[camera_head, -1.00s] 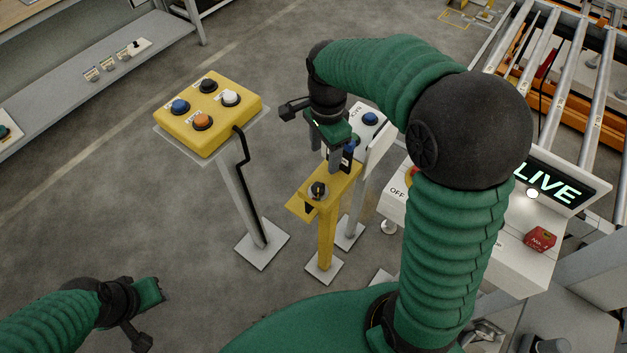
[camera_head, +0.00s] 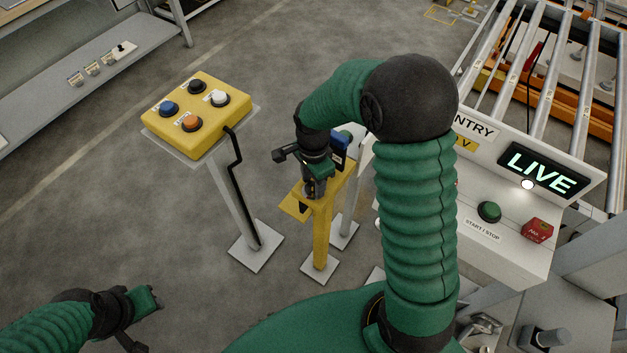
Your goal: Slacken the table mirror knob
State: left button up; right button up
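A yellow stand (camera_head: 321,235) rises from the floor at the centre. A small round knob seen on its top earlier is now hidden behind my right gripper. No label that I can read names it the table mirror knob. My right gripper (camera_head: 314,190) points down over the stand top, its fingers at the knob's place. I cannot tell whether the fingers close on the knob or only stand around it. A dark blue part (camera_head: 340,142) shows at the stand's far end. My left gripper (camera_head: 158,300) is low at the left, far from the stand, its finger gap unclear.
A yellow button box (camera_head: 195,112) on a grey post stands left of the yellow stand. A white console (camera_head: 470,240) with a LIVE display (camera_head: 543,171), a green button (camera_head: 489,211) and a red box (camera_head: 537,230) is at the right. A roller conveyor (camera_head: 545,60) lies behind it.

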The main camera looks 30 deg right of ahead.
jog(key=shift+a, duration=0.2)
jog(key=c, duration=0.5)
grip_shut()
pick_arm(q)
jog(key=shift+a, duration=0.15)
pick_arm(e)
jog(key=shift+d+r, duration=0.1)
pick_arm(q)
jog(key=shift+r, duration=0.2)
pick_arm(e)
jog(key=shift+n, duration=0.3)
jog(key=shift+r+n+p, duration=0.15)
jog(key=shift+n+p, duration=0.95)
jog(key=shift+n, duration=0.1)
pick_arm(q)
jog(key=shift+w+p+v, duration=0.15)
jog(key=shift+p+v, duration=0.4)
jog(key=shift+v, duration=0.45)
jog(key=shift+w+p+v, duration=0.2)
jog(key=shift+p+v, duration=0.35)
jog(key=shift+v, duration=0.4)
pick_arm(e)
jog(key=shift+w+n, duration=0.1)
jog(key=shift+n, duration=2)
pick_arm(q)
jog(key=shift+r, duration=0.1)
